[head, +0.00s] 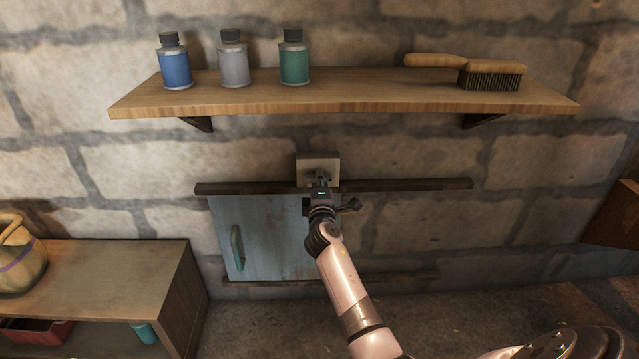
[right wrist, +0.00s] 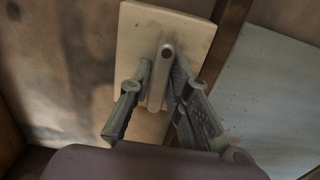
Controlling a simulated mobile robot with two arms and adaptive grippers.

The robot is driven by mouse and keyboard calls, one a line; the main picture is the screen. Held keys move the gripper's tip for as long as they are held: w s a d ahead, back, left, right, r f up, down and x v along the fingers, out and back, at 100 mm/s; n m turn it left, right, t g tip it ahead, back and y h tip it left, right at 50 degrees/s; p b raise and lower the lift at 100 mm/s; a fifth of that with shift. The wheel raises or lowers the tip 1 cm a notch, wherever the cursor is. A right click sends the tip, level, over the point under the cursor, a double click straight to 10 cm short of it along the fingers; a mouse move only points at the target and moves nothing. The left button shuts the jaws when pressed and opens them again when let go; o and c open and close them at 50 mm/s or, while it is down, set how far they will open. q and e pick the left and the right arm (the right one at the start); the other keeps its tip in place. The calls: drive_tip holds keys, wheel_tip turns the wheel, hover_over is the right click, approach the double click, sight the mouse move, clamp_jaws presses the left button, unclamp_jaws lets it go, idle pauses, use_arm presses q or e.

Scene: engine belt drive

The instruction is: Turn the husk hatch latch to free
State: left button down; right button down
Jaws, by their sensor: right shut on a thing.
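The husk hatch (head: 266,240) is a pale blue sliding panel with a green handle (head: 237,247), set between two dark wooden rails on the stone wall. The latch sits on a pale square plate (head: 318,162) above the upper rail. In the right wrist view the latch (right wrist: 159,85) is a light grey lever with a round pivot, on the pale plate (right wrist: 185,32). My right gripper (head: 320,184) is at the plate, and its fingers (right wrist: 158,92) are shut on the lever, one on each side. In the head view my gripper hides most of the latch. My left gripper is out of view.
A wooden shelf (head: 350,105) above the hatch holds blue, grey and green bottles and a brush (head: 490,73). A low cabinet (head: 110,265) with a basket (head: 18,255) stands at the left. The upper rail (head: 420,185) runs just below the plate.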

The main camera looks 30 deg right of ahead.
drive_tip(key=shift+d+f, duration=0.1)
drive_tip(key=c, duration=1.6)
unclamp_jaws()
drive_tip(key=v, duration=1.2)
drive_tip(key=shift+s, duration=0.1)
